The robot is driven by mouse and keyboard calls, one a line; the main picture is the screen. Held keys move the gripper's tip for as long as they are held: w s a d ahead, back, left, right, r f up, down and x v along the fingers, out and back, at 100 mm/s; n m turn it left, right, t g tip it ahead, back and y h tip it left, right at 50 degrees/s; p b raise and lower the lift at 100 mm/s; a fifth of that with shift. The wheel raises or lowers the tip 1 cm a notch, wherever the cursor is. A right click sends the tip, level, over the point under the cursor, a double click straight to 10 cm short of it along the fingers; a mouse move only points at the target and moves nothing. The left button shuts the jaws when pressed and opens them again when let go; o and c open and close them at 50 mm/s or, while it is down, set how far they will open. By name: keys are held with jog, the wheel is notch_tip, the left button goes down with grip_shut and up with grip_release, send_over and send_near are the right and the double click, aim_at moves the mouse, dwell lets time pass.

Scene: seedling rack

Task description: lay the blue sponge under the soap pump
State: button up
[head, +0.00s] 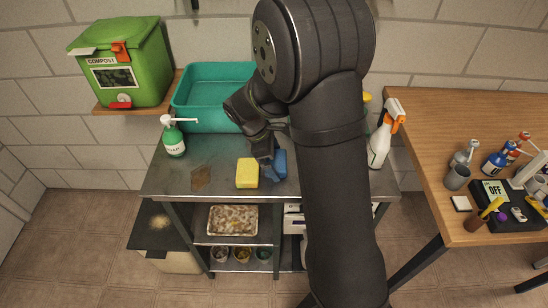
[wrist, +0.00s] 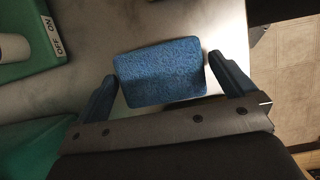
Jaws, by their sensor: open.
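The blue sponge (head: 279,164) lies on the grey metal bench, right beside a yellow sponge (head: 247,173). In the wrist view the blue sponge (wrist: 160,72) sits between the two spread fingers of my gripper (wrist: 168,85). My gripper (head: 268,157) is open; small gaps show between its fingers and the sponge's sides. In the head view my arm and fingers hide part of the sponge. The soap pump (head: 173,139), a green bottle with a white label and a white spout, stands upright at the bench's back left, well apart from the sponge.
A teal basin (head: 199,118) stands at the back of the bench. A white and orange spray bottle (head: 381,140) stands at the right end. A green compost bin (head: 122,62) is on a wooden shelf behind left.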

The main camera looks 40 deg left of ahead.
jog(key=v, duration=1.2)
jog(key=shift+r, duration=0.15)
notch_tip(320, 180, up, 4)
jog(key=s+a, duration=0.2)
jog(key=a, duration=0.1)
jog(key=x, duration=1.1)
jog(key=shift+d+f, duration=0.3)
jog(key=shift+s+x, duration=0.2)
jog(key=shift+x, duration=2.5)
jog(key=shift+c, duration=0.4)
